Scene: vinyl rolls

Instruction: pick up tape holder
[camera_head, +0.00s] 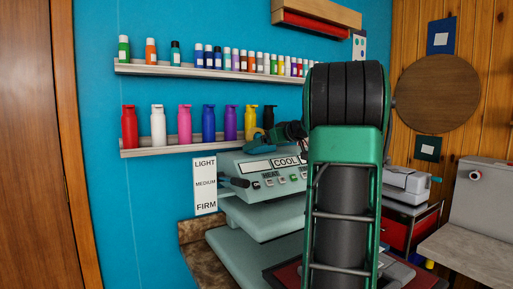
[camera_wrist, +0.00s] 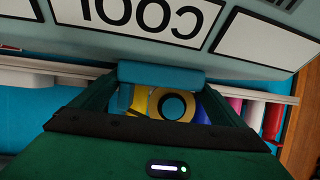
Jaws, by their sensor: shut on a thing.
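My gripper (camera_wrist: 160,88) is shut on a teal tape holder (camera_wrist: 160,74) in the wrist view. The holder's teal bar spans the space between the dark green fingers. A yellow ring (camera_wrist: 155,104), seemingly its tape roll, shows just below the bar. In the head view my arm fills the middle right, and a small dark green and teal shape above the press is partly hidden by it.
The heat press (camera_head: 262,180) with its COOL panel is close to my gripper. A lower shelf (camera_head: 170,146) of colored bottles and an upper shelf (camera_head: 200,72) of small bottles run along the blue wall. A grey machine (camera_head: 405,184) stands at right.

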